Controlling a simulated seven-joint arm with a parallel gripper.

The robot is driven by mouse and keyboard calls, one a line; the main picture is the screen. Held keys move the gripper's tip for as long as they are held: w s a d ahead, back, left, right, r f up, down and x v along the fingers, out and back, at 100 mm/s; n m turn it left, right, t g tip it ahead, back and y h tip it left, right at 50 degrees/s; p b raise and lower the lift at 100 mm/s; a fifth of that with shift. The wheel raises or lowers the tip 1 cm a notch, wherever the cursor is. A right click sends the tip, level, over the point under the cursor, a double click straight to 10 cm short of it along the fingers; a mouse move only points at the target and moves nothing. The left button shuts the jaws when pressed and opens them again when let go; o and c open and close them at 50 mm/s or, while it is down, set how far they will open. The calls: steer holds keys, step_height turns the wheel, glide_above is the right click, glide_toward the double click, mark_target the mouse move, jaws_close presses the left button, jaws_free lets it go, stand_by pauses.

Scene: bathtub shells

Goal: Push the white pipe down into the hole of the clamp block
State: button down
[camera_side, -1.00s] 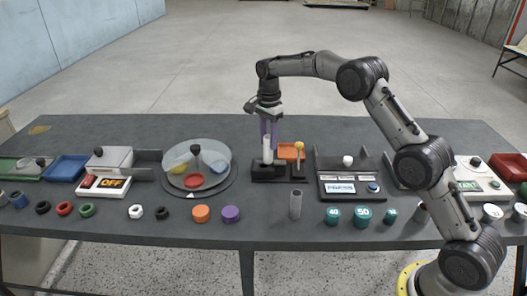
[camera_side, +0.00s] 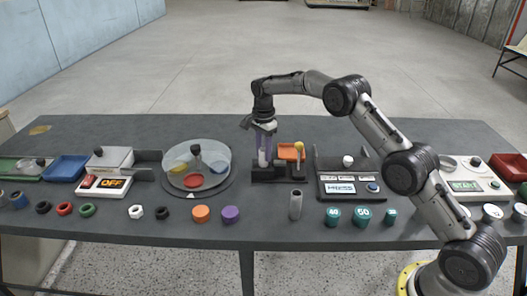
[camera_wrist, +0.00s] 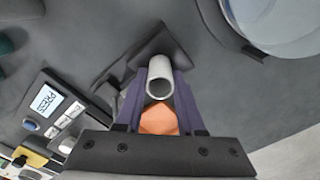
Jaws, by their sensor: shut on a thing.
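The white pipe (camera_side: 266,154) stands about upright at the dark clamp block (camera_side: 262,174), with its lower end at the block. My gripper (camera_side: 264,162) has come down around the pipe, and its purple fingers are shut on it. In the wrist view the pipe's open round end (camera_wrist: 160,80) shows between the fingers (camera_wrist: 159,98), and part of the dark clamp block (camera_wrist: 153,45) shows behind it. The hole is hidden by the pipe, so I cannot tell how deep the pipe sits.
A box with a display (camera_side: 342,188) is further right. A clear-covered turntable (camera_side: 197,165) is on the left. A grey tube (camera_side: 296,204) stands in front.

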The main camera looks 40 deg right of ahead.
steer(key=c, duration=0.5)
jaws_free()
step_height(320, 180, up, 12)
steer(key=r, duration=0.1)
steer(key=s+a+r+n+t, duration=0.1)
steer(key=s+a+r+n, duration=0.3)
steer(key=s+r, duration=0.5)
steer(key=s+a+r+n+t, duration=0.15)
steer(key=s+r+n, duration=0.4)
steer(key=s, duration=0.65)
steer(key=s+f+n+t, duration=0.1)
steer(key=s+f+n, duration=0.1)
steer(key=s, duration=0.5)
steer(key=s+a+f+n+t, duration=0.1)
steer(key=s+f+n, duration=0.2)
steer(key=s, duration=0.5)
steer(key=s+a+f+n+t, duration=0.1)
steer(key=s+f+n, duration=0.2)
steer(key=s, duration=0.5)
steer(key=shift+f+n, duration=0.1)
steer(key=shift+n, duration=0.15)
